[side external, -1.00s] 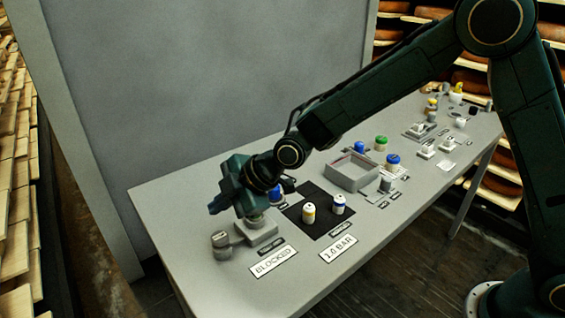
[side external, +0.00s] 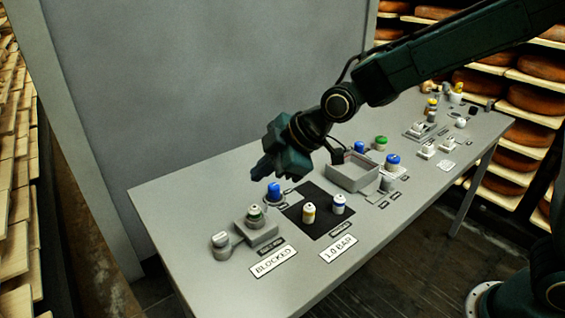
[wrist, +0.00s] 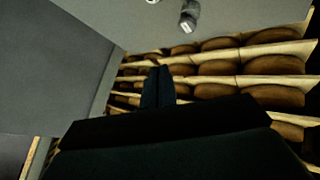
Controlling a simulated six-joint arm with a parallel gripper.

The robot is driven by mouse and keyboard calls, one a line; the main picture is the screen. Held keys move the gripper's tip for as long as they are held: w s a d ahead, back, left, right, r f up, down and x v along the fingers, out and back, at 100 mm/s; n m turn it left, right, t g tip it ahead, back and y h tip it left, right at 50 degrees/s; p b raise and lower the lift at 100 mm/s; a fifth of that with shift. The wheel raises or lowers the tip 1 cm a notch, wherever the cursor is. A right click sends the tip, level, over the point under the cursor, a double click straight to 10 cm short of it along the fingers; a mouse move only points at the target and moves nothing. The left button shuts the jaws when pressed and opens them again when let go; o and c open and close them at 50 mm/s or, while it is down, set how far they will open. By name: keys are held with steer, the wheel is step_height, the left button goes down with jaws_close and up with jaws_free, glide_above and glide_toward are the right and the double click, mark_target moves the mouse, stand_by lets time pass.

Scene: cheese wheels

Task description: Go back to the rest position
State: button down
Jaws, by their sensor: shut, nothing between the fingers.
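My gripper (side external: 262,171) is in the air above the left part of the grey table (side external: 210,195), with its fingers pointing left. It is apart from everything on the table. In the wrist view my gripper's fingers (wrist: 158,86) are together with nothing between them, in front of the shelves.
Below stand a capped can on a grey block (side external: 256,219), a grey can (side external: 221,246), a blue-topped can (side external: 273,193) and two cans on a black mat (side external: 293,214). A grey open box (side external: 352,180) stands behind. Shelves of cheese wheels (side external: 525,135) line the right. A grey panel (side external: 200,80) stands behind the table.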

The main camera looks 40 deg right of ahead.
steer(key=s+d+r+m+h, duration=0.2)
steer(key=s+d+r+m, duration=0.5)
steer(key=s+d, duration=0.6)
steer(key=s+d+m+h, duration=0.1)
steer(key=s+d+m, duration=0.2)
steer(key=s, duration=0.4)
steer(key=s+d+m+g+h, duration=0.1)
steer(key=s+d+m, duration=0.2)
steer(key=s, duration=0.5)
steer(key=shift+s+d+m, duration=0.15)
steer(key=shift+m, duration=0.25)
steer(key=shift+f, duration=0.1)
